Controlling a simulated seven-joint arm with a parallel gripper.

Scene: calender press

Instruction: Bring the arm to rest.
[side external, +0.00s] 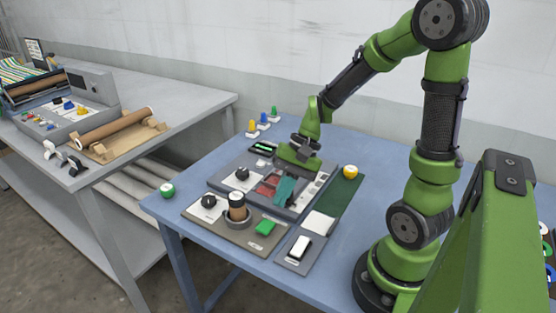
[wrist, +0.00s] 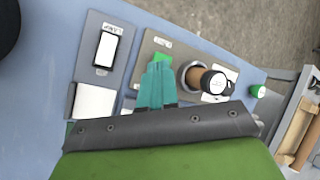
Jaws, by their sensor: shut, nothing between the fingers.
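My gripper (side external: 285,188) hangs over the grey control panel on the blue table, its teal fingers pointing down. In the wrist view the teal fingers (wrist: 156,84) lie side by side, shut, with nothing between them. They cover part of the green button (wrist: 161,50), which shows whole in the side external view (side external: 265,228). Whether the fingertips touch the panel below cannot be told. My arm is bent over the table from its base at the right.
A yellow button (side external: 350,172) is to the right, a green one (side external: 168,190) at the left edge. A grey bench (side external: 185,98) stands left.

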